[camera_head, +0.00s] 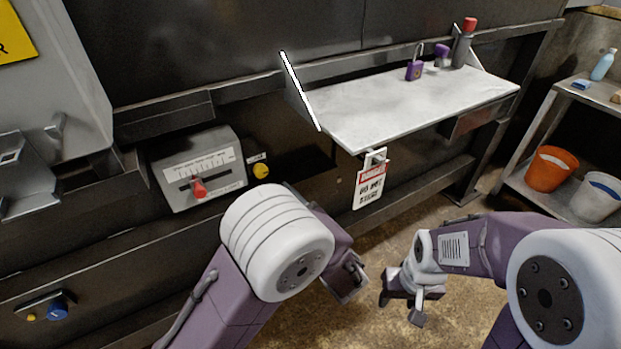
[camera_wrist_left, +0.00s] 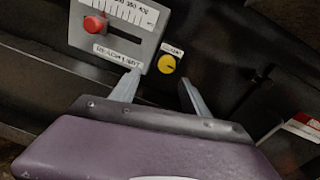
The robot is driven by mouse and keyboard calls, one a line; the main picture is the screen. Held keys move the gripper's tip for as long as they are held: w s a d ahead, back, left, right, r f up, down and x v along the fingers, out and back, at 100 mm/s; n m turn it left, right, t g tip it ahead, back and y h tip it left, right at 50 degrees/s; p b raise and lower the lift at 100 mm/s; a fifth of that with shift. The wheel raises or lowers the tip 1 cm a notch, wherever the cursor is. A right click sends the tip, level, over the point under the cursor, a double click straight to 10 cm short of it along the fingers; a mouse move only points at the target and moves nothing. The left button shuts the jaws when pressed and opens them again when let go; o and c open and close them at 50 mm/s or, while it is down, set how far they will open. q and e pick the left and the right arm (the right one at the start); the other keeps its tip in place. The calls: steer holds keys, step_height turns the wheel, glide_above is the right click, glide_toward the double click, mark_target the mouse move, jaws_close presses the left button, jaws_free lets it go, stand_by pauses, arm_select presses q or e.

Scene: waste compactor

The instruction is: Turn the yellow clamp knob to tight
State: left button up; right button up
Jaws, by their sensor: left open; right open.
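The yellow clamp knob (camera_head: 261,171) sits on the dark machine front, just right of the grey gauge box, with a small label above it. In the left wrist view the yellow knob (camera_wrist_left: 167,64) shows a dark pointer line and lies beyond my left gripper (camera_wrist_left: 155,85), between the lines of its two fingers. That gripper is open and empty, apart from the knob. In the head view the left gripper is mostly hidden behind my own arm. My right gripper (camera_head: 402,306) is open and empty above the floor at the lower right.
The grey gauge box (camera_head: 162,171) has a scale and a red slider knob (camera_head: 199,188). A white shelf (camera_head: 400,103) juts out above, with a danger tag (camera_head: 370,184) hanging from its edge. A blue knob (camera_head: 57,311) is at lower left. Buckets (camera_head: 551,168) stand on a rack at right.

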mark_target(263, 174)
arm_select(q)
steer(key=shift+m+t, duration=0.3)
steer(key=x, duration=0.3)
steer(key=b+x, duration=0.1)
steer(key=x, duration=0.1)
steer(key=d+x, duration=0.1)
steer(key=x, duration=0.2)
steer(key=shift+w+a+r, duration=0.1)
steer(key=shift+w+a, duration=0.2)
steer(key=shift+w, duration=0.3)
jaws_close()
